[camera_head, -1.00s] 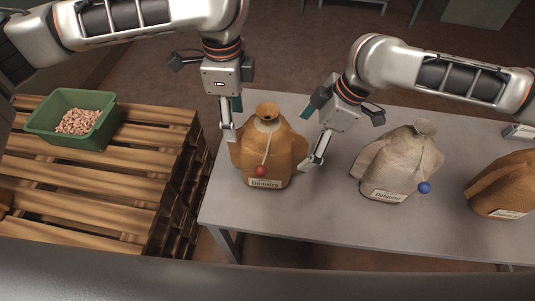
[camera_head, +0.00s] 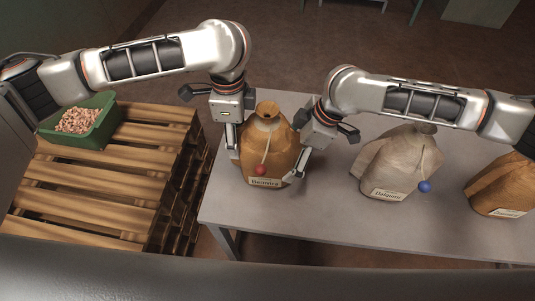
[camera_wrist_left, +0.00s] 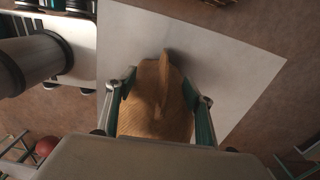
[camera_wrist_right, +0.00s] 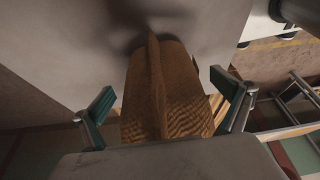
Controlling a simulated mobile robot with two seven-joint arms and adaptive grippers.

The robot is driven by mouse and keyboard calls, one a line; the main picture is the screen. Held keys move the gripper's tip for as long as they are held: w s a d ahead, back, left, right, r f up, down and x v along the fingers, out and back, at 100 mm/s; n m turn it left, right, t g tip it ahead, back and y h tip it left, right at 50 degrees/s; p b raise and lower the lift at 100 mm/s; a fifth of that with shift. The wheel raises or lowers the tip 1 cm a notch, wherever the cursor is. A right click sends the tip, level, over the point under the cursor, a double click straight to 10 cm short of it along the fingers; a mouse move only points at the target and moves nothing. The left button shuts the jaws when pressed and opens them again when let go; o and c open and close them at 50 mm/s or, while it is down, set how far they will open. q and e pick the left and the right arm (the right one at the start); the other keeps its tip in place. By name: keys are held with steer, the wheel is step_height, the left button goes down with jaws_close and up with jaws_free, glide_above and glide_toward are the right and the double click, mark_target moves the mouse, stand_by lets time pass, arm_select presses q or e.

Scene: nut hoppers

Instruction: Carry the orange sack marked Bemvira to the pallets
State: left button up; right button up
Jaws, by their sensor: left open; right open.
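The orange sack marked Bemvira (camera_head: 267,150) stands upright at the left end of the grey table (camera_head: 330,225), with a red ball on its cord. My left gripper (camera_head: 235,140) is at the sack's left side, fingers open, with the sack's side between them in the left wrist view (camera_wrist_left: 158,105). My right gripper (camera_head: 300,165) is at the sack's right side, also open, with the sack's side between its fingers in the right wrist view (camera_wrist_right: 165,95). The pallets (camera_head: 95,200) are stacked left of the table, across a narrow gap.
A green bin (camera_head: 80,135) of pale nuts stands on the far left part of the pallets. A pale sack marked Dalgomi (camera_head: 392,165) with a blue ball and another orange-brown sack (camera_head: 505,185) stand to the right on the table. The pallets' front part is clear.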

arm_select(q)
jaws_close()
arm_select(e)
steer(key=c, duration=1.6)
steer(key=shift+s+a, duration=0.1)
steer(key=c, duration=0.6)
arm_select(q)
steer(key=shift+d+r, duration=0.1)
steer(key=shift+d, duration=0.05)
arm_select(e)
steer(key=shift+r, duration=0.1)
